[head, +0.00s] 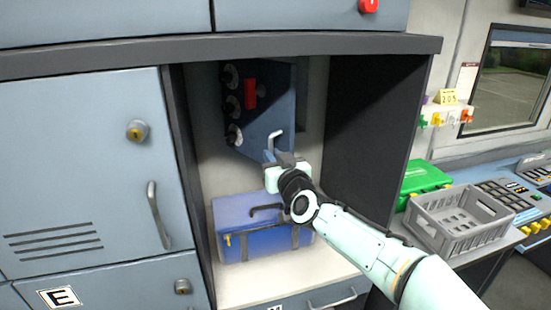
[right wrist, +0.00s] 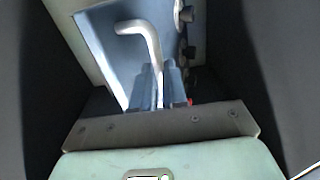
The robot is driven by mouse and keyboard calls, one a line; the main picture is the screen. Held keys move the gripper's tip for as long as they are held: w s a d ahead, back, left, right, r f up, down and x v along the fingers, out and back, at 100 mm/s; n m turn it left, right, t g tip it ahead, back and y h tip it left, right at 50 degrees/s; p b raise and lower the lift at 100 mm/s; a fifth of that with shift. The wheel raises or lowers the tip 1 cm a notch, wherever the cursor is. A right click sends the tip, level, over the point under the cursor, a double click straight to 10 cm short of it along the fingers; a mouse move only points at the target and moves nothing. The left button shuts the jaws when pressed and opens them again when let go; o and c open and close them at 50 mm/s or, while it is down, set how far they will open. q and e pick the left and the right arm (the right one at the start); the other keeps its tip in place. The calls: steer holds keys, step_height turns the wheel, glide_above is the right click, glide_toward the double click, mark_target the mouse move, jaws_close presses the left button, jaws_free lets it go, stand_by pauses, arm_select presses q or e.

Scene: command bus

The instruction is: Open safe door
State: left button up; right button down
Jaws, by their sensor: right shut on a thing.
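The safe door (head: 277,85) is a blue-grey panel in the upper part of the cabinet niche. It stands at an angle to the niche's back wall and looks swung open, but I cannot tell how far. It carries round silver dials along its left side and a small red block (head: 250,93). A bent silver handle (head: 275,138) sits low on the door. My right gripper (head: 277,160) is shut on this handle; in the right wrist view, the handle (right wrist: 150,45) rises from between the fingers (right wrist: 160,88). My left gripper is not in view.
A blue case (head: 232,212) with a dark handle stands on the niche floor below the door, close to my right arm. The dark right niche wall (head: 370,110) is near. A closed locker (head: 85,190) is at left. A grey crate (head: 460,245) and green box (head: 425,177) stand at right.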

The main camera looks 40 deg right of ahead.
steer(key=shift+w+a+r, duration=0.1)
steer(key=shift+r, duration=0.15)
steer(key=c, duration=1.6)
jaws_free()
steer(key=o, duration=0.4)
steer(key=shift+w+f, duration=0.1)
steer(key=shift+w, duration=0.15)
arm_select(q)
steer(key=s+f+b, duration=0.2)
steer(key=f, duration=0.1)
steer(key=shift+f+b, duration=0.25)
steer(key=shift+b, duration=0.1)
arm_select(e)
steer(key=shift+o, duration=0.2)
steer(key=v, duration=1.2)
steer(key=shift+s+a+f, duration=0.2)
steer(key=shift+s+a, duration=0.05)
steer(key=shift+s, duration=0.1)
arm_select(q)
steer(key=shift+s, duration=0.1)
